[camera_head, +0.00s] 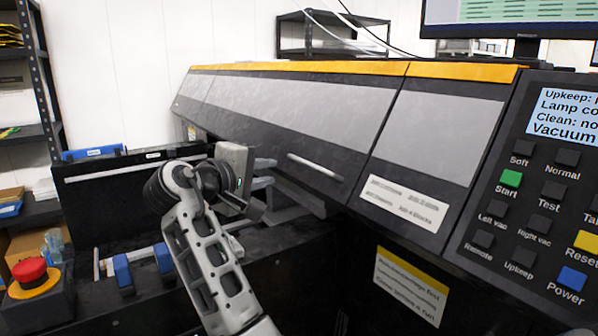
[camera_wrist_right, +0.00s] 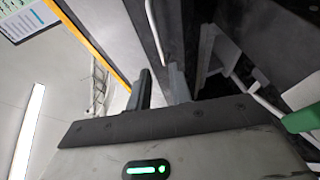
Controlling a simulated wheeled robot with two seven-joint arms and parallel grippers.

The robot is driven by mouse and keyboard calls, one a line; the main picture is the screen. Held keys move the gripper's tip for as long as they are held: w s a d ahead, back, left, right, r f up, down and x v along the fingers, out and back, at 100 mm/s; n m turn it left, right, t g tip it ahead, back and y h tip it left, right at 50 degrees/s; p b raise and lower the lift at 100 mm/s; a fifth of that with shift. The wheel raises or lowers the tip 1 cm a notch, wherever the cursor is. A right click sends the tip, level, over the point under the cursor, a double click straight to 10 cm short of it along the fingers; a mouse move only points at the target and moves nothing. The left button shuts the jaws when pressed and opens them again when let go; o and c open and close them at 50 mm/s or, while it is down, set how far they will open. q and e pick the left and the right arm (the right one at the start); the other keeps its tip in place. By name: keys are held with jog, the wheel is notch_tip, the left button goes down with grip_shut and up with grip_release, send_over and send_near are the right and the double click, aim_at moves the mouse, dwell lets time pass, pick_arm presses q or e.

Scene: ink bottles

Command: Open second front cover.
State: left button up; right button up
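The long front cover (camera_head: 290,112) of the dark machine, second from the left, has a grey panel and a pale bar handle (camera_head: 315,166) near its lower edge. It looks shut. My right gripper (camera_head: 266,174) is left of the handle, by the cover's lower edge, with its fingers apart and nothing seen between them. In the right wrist view its two fingertips (camera_wrist_right: 160,85) show a gap, and a pale bar, likely the handle (camera_wrist_right: 155,32), lies beyond them, apart from the fingers. My left gripper is out of view.
A control panel (camera_head: 535,200) with buttons is at the right, beside another cover (camera_head: 433,130). A red emergency button (camera_head: 30,270) is at the lower left. Blue clips (camera_head: 122,270) sit on a pale rail behind my right arm. A dark shelf rack (camera_head: 45,90) stands at the left.

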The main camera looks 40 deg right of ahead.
aim_at(306, 165)
jog(key=p+x, duration=0.1)
jog(key=x, duration=1.4)
jog(key=shift+s+d, duration=0.1)
jog(key=shift+d, duration=0.3)
grip_shut()
